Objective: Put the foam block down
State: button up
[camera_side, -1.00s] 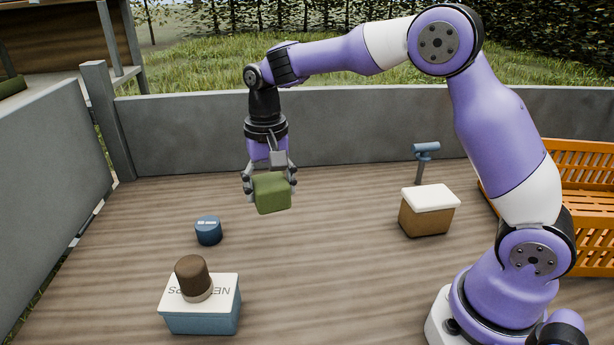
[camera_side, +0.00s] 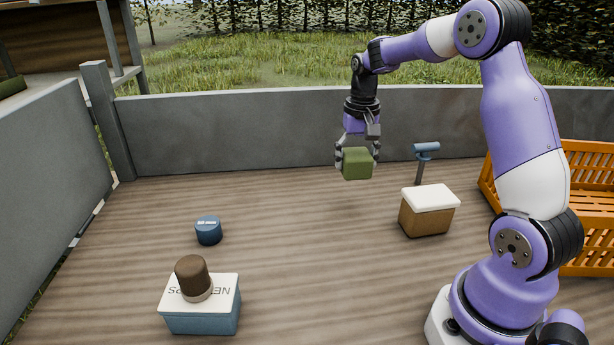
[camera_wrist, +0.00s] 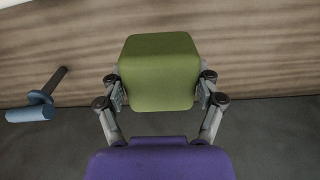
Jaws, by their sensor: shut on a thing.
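The green foam block (camera_side: 357,164) hangs in the air above the back part of the wooden deck in the side view. My gripper (camera_side: 357,158) is shut on it, with a finger on each side, and points down. In the wrist view the foam block (camera_wrist: 159,72) sits between the two fingertips of my gripper (camera_wrist: 160,88). Its underside is hidden in the wrist view.
A brown box with a white lid (camera_side: 428,211) and a blue T-shaped tool (camera_side: 425,155) stand to the right. A blue can (camera_side: 208,231) and a blue-white box (camera_side: 202,310) with a brown-topped object (camera_side: 193,277) are left. The deck's middle is clear.

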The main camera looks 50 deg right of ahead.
send_over(367, 192)
notch_tip(367, 192, down, 4)
jog(key=shift+a+r, duration=0.1)
jog(key=shift+s+f, duration=0.1)
jog(key=shift+f, duration=1.95)
jog(key=shift+f, duration=0.1)
jog(key=o, duration=1)
